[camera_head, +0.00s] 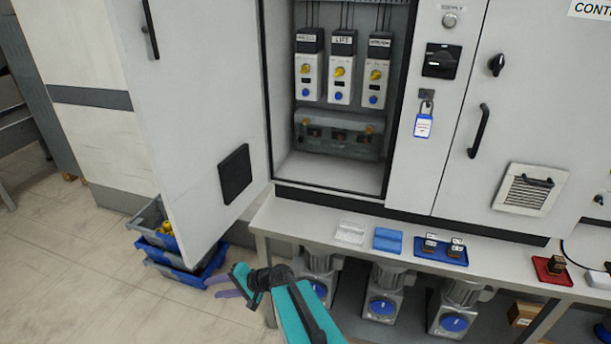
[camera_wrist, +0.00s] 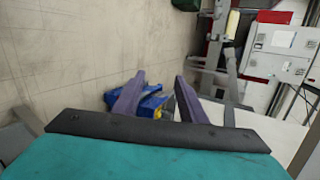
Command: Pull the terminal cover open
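The terminal cover (camera_head: 338,135) is a clear, greyish panel low inside the open cabinet, below the row of breakers. Dark terminals with small orange parts show through it, and it looks closed. My gripper (camera_head: 230,284) is low and to the left, in front of the bench and well apart from the cover. In the wrist view my gripper (camera_wrist: 157,84) has its two purple fingers spread with nothing between them. The cover is not seen in the wrist view.
The cabinet door (camera_head: 205,110) stands open on the left. Blue crates (camera_head: 185,262) stand on the floor at left.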

